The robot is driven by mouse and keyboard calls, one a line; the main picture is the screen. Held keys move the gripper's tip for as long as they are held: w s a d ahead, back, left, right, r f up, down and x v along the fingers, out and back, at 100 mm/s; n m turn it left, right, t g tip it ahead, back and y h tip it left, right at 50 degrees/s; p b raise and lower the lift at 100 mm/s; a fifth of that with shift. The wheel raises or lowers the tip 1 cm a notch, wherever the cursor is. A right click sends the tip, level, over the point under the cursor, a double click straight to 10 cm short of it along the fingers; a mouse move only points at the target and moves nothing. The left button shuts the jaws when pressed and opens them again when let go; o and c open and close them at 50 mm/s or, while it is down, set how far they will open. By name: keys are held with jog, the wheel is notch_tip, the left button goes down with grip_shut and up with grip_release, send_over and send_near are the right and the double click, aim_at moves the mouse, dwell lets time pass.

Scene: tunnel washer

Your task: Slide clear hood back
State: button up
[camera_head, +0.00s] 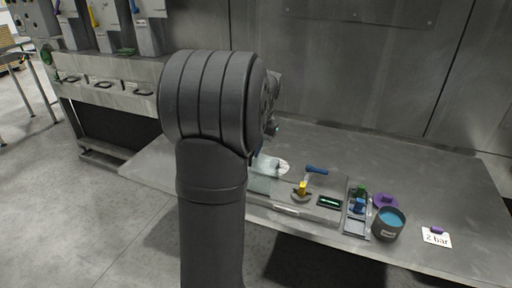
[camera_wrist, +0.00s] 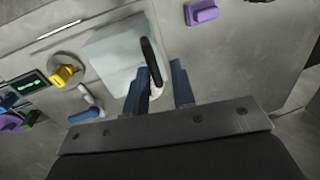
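The clear hood (camera_wrist: 112,58) is a pale see-through box on the metal bench, left of centre in the wrist view. A black bar handle (camera_wrist: 151,58) stands along its right side. In the head view the hood (camera_head: 264,182) shows partly, its left side hidden behind my arm. My gripper (camera_wrist: 161,90) has two blue fingers spread apart. The handle's near end shows in the gap between the fingertips, closer to the left finger. I cannot tell whether a finger touches it.
Beside the hood are a yellow knob (camera_head: 302,188), a blue lever (camera_head: 317,169) and a small display (camera_head: 329,202). Farther right are a dark pot of blue (camera_head: 390,222) and a "2 bar" card (camera_head: 436,238). A purple block (camera_wrist: 202,11) lies beyond the handle.

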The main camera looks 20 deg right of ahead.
jog(key=shift+o, duration=0.7)
jog(key=shift+s, duration=0.1)
jog(key=v, duration=1.7)
jog(key=shift+r, duration=0.2)
send_over(263, 163)
jog(key=w+a, duration=0.2)
jog(key=s+x, duration=0.1)
jog(key=x, duration=0.4)
jog(key=d+x, duration=0.1)
jog(key=x, duration=0.5)
jog(key=s+d+x, duration=0.1)
jog(key=x, duration=0.5)
jog(key=shift+s+d+f, duration=0.1)
jog(key=shift+s+f, duration=0.2)
jog(key=shift+s, duration=0.05)
jog(key=shift+s+d, duration=0.1)
jog(key=shift+r, duration=0.1)
